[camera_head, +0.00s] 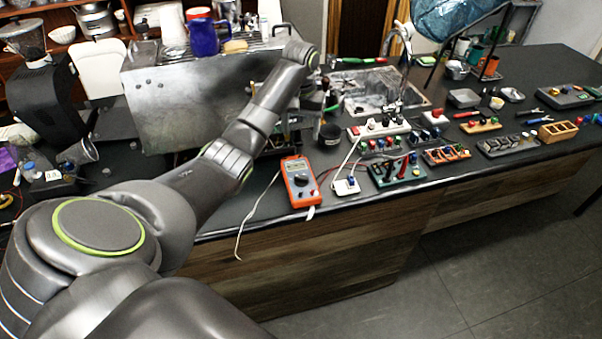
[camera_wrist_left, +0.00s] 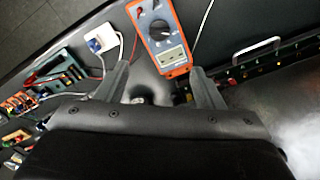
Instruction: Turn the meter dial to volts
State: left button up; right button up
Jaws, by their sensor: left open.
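The orange multimeter (camera_head: 300,183) lies on the dark counter near its front edge. A dark round dial (camera_head: 301,180) sits on its face; which mark it points to is too small to read. In the left wrist view the multimeter (camera_wrist_left: 178,43) is ahead of the fingers, with its dial (camera_wrist_left: 159,29) beyond its display (camera_wrist_left: 171,56). My left gripper (camera_wrist_left: 161,78) is open and empty, its two fingers apart on either side of the meter's near end in the picture. It does not appear to touch the meter. My right gripper is not in view.
A white switch box (camera_head: 346,186) with a cable is just right of the meter. Several component boards, such as the green one (camera_head: 398,172), stand further right. A steel machine (camera_head: 200,90) with a blue jug (camera_head: 203,38) on top is behind. A black cup (camera_head: 329,134) stands near the meter.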

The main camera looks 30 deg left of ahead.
pick_arm(q)
jog(key=b, duration=0.6)
send_over(301, 177)
notch_tip(301, 177, down, 7)
notch_tip(301, 177, down, 10)
jog(key=p, duration=0.2)
jog(key=shift+r+p, duration=0.25)
jog(key=shift+p, duration=0.1)
jog(key=shift+f, duration=0.45)
jog(key=c, duration=1)
